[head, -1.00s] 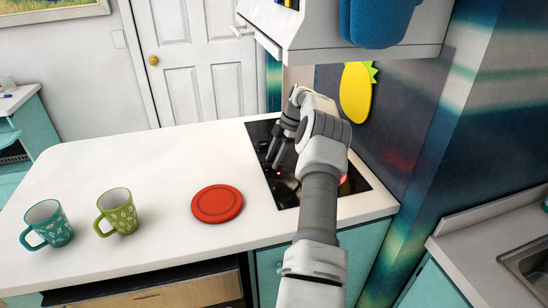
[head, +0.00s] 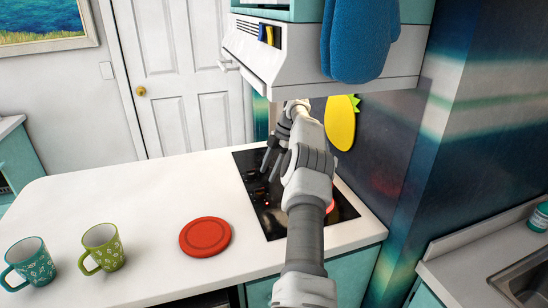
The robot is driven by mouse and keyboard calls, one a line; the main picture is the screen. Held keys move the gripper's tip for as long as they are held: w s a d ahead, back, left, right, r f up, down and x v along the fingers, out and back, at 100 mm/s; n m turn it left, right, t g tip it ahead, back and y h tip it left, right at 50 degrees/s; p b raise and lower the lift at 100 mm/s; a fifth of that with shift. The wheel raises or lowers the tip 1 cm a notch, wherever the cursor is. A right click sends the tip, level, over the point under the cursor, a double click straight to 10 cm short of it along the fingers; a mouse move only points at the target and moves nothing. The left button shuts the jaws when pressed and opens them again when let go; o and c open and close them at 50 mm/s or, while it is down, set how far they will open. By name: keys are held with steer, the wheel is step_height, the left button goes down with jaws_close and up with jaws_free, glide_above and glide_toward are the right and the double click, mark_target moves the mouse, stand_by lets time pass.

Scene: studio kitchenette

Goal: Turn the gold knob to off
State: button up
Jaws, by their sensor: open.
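A small yellow-gold piece (head: 262,32) sits beside a dark blue piece (head: 270,36) on the front of the white range hood (head: 300,62); it may be the gold knob, but its setting is too small to read. A round gold doorknob (head: 140,91) is on the white door at the back left. My gripper (head: 269,165) is open and empty, its dark fingers pointing down over the left part of the black cooktop (head: 252,180). It is below the hood and apart from the yellow-gold piece. My arm hides part of the cooktop, where a red glow shows.
A red round disc (head: 205,237) lies on the white counter (head: 130,190). A teal mug (head: 32,262) and a green mug (head: 103,247) stand at left. Blue oven mitts (head: 358,38) hang at the hood. A yellow pineapple shape (head: 341,123) is on the wall. The counter's middle is clear.

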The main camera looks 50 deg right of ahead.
steer(key=shift+p+v, duration=2)
steer(key=shift+v, duration=0.4)
